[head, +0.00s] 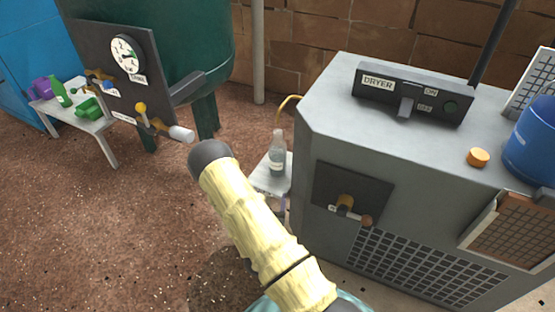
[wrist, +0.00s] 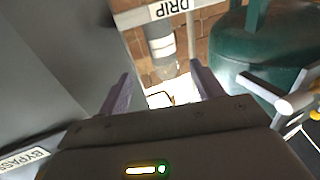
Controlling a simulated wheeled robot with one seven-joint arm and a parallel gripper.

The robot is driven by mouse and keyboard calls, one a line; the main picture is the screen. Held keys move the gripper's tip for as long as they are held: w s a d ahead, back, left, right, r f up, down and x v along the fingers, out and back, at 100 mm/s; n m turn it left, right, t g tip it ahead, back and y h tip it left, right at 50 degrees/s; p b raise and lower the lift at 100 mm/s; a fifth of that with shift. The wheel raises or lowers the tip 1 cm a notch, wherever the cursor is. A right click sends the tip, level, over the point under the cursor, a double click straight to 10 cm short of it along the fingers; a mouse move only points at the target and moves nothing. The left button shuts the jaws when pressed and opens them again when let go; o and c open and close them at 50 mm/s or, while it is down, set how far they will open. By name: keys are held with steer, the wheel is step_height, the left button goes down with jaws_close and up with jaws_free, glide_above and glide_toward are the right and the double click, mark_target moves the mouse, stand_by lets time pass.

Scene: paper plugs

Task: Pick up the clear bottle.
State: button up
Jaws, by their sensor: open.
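The clear bottle (head: 278,158) stands upright on a small white shelf (head: 262,179) at the left side of the grey dryer cabinet. In the wrist view the bottle (wrist: 161,42) appears upside down, with a pale label, beyond the fingertips and roughly midway between them. My gripper (wrist: 161,80) is open, with a purple finger at each side and nothing held. In the head view my arm hides most of the gripper, which is low beside the shelf. The bottle is apart from the fingers.
The grey dryer cabinet (head: 325,115) stands close on the right. A dark green tank (head: 195,50) with a gauge panel and valve handles stands to the left. A DRIP label (wrist: 172,9) is on the shelf edge. A low white table (head: 92,124) holds green and purple items.

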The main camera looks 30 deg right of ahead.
steer(key=b, duration=0.4)
glide_toward(276, 169)
steer(key=x, duration=0.5)
steer(key=shift+w+d+r, duration=0.15)
steer(key=shift+w+d, duration=0.1)
steer(key=shift+w, duration=0.1)
steer(key=shift+w+d+b, duration=0.3)
steer(key=shift+w, duration=0.05)
steer(key=b+x, duration=0.2)
steer(key=x, duration=0.1)
steer(key=shift+w+d+f, duration=0.1)
steer(key=shift+f, duration=0.15)
steer(key=shift+w+d+r+b, duration=0.1)
steer(key=shift+w+d+b, duration=0.2)
steer(key=shift+w, duration=0.1)
steer(key=shift+c, duration=0.3)
steer(key=c, duration=0.6)
